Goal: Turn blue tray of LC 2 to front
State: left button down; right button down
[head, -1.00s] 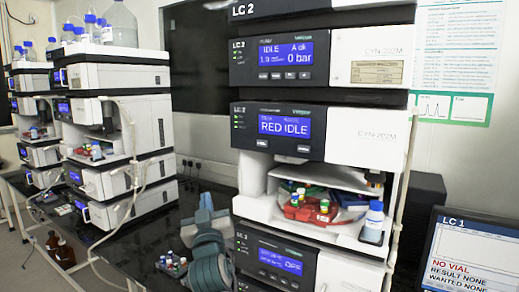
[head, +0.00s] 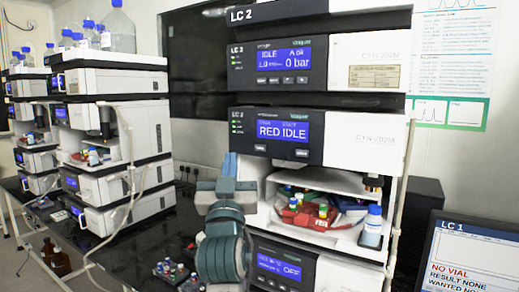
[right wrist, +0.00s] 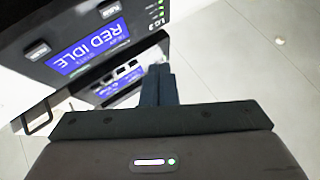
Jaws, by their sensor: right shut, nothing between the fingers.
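The LC 2 stack fills the middle of the head view. Its display (head: 283,129) reads "RED IDLE". In the open bay below, a red tray (head: 300,217) with several vials faces front. A blue tray (head: 348,203) shows partly behind it at the right, and some green shows at the back. My right gripper (head: 229,160) points up just left of the bay, apart from the trays. In the right wrist view my right gripper (right wrist: 158,84) is shut and empty, near the "RED IDLE" panel. My left gripper is not in view.
A blue-capped bottle (head: 373,226) stands at the bay's right front. A small rack of vials (head: 170,270) sits on the dark bench near my right arm. Another instrument stack (head: 115,130) stands at left. The LC 1 monitor (head: 460,255) is at lower right.

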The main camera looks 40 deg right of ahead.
aim_at(260, 148)
jog(key=w+d+b, duration=0.1)
jog(key=w+d, duration=0.2)
jog(key=d, duration=0.5)
jog(key=shift+w+b, duration=0.2)
jog(key=shift+b, duration=0.2)
dwell(1.1)
dwell(0.7)
jog(key=shift+w+d+b, duration=0.15)
jog(key=shift+d+b, duration=0.15)
jog(key=shift+d, duration=0.15)
jog(key=shift+w+d+b, duration=0.15)
jog(key=shift+d+b, duration=0.15)
jog(key=shift+d, duration=0.05)
dwell(0.6)
jog(key=shift+a, duration=0.2)
jog(key=shift+s+a, duration=0.35)
jog(key=shift+a, duration=0.25)
